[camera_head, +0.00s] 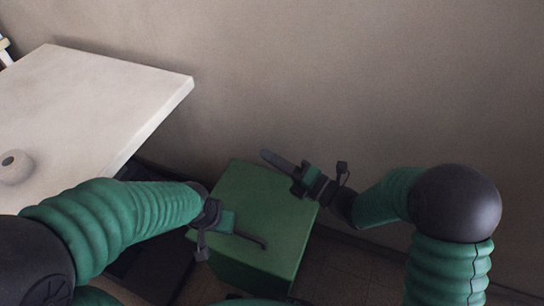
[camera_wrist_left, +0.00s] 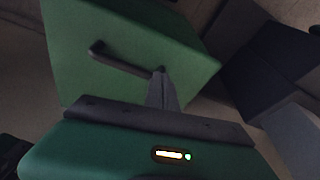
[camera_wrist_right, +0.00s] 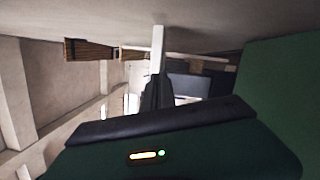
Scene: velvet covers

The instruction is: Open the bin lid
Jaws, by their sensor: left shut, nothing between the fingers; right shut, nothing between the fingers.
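The green bin (camera_head: 262,200) stands on the floor in the middle of the head view, its flat lid looking closed. In the left wrist view, the bin lid (camera_wrist_left: 75,60) carries a dark bar handle (camera_wrist_left: 122,62). My left gripper (camera_wrist_left: 160,74) is shut and empty, its fingertips overlapping one end of the handle in that view; I cannot tell whether they touch it. In the head view, my left gripper (camera_head: 236,232) is over the near part of the lid. My right gripper (camera_head: 266,156) is shut and empty, pointing left above the bin's far edge.
A white table (camera_head: 110,85) is at the left, with a round pale object (camera_head: 15,166) on it. A plain wall (camera_head: 370,80) rises behind the bin. A dark box-like object (camera_wrist_left: 265,60) stands beside the bin in the left wrist view.

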